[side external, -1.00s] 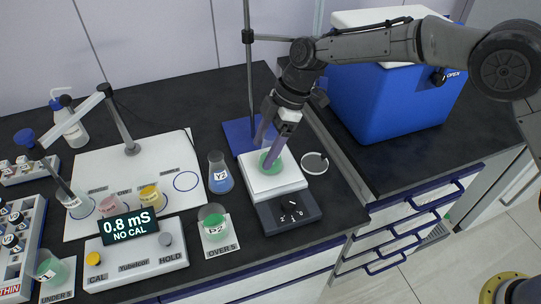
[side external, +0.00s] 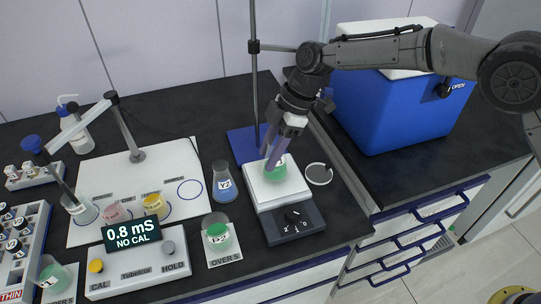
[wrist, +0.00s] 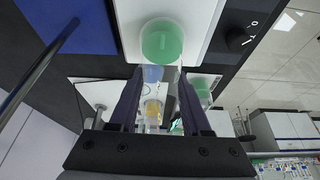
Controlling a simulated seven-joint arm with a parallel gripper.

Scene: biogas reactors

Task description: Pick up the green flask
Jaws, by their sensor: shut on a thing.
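The green flask (side external: 276,173) is at the white-topped stirrer plate (side external: 258,190), under my gripper (side external: 276,156). My gripper points down and is shut on the flask's upper part. In the wrist view the flask's round green body (wrist: 162,40) shows just beyond my two fingertips (wrist: 157,76). The flask looks upright, over the white top. I cannot tell whether its base touches the plate. My fingers hide most of its neck.
A blue flask (side external: 223,182) stands left of the plate, and a green-filled beaker (side external: 217,231) stands at front left. A metal stand rod (side external: 254,80) rises close behind my gripper. A round dish (side external: 318,174) lies right of the plate. A blue cooler (side external: 400,110) is at right.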

